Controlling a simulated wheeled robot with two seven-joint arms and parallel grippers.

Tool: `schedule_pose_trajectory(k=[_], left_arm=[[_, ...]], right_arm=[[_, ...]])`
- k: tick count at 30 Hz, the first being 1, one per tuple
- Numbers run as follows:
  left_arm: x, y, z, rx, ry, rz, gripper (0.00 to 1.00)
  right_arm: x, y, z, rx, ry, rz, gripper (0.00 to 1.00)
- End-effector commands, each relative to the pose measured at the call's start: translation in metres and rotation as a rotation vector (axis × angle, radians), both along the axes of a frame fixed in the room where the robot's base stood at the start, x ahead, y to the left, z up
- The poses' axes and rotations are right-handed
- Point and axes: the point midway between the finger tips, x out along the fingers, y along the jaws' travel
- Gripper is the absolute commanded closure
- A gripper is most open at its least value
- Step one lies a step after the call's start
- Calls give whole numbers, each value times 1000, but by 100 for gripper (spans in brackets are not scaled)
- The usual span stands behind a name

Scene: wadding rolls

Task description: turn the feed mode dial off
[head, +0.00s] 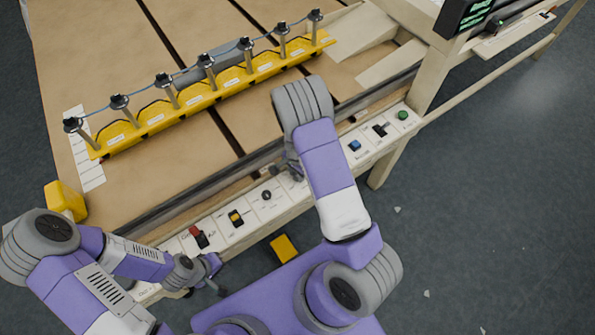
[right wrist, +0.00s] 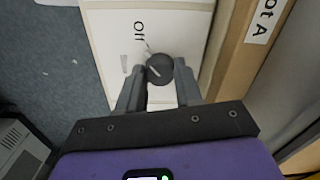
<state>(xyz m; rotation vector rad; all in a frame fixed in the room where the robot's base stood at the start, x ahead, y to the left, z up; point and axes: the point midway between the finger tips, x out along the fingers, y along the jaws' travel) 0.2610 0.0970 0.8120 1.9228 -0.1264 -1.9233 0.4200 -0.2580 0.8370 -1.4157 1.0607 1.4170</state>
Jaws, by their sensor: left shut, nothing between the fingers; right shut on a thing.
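In the head view my right gripper (head: 291,170) is at the front control rail, and the arm and gripper largely hide this dial. My left gripper (head: 214,273) is shut and empty, in front of the rail's left end.
The rail also carries a red-and-black switch (head: 199,237), a yellow switch (head: 236,217), a black knob (head: 266,195), a blue button (head: 355,146), a black lever (head: 380,130) and a green button (head: 403,115). A yellow rack (head: 215,93) with several posts lies on the table behind.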

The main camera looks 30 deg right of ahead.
Motion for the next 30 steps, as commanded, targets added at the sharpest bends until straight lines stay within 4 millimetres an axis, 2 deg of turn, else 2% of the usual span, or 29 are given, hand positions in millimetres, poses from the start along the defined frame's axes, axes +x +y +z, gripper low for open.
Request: schedule_pose_trajectory(k=[12, 29, 30], left_arm=[[0, 0, 7, 0, 0, 0, 100], [0, 0, 7, 0, 0, 0, 100], [0, 0, 7, 0, 0, 0, 100]], right_arm=[[1, 0, 1, -1, -2, -194, 96], [1, 0, 0, -1, -2, -225, 95], [1, 0, 0, -1, -2, -225, 60]])
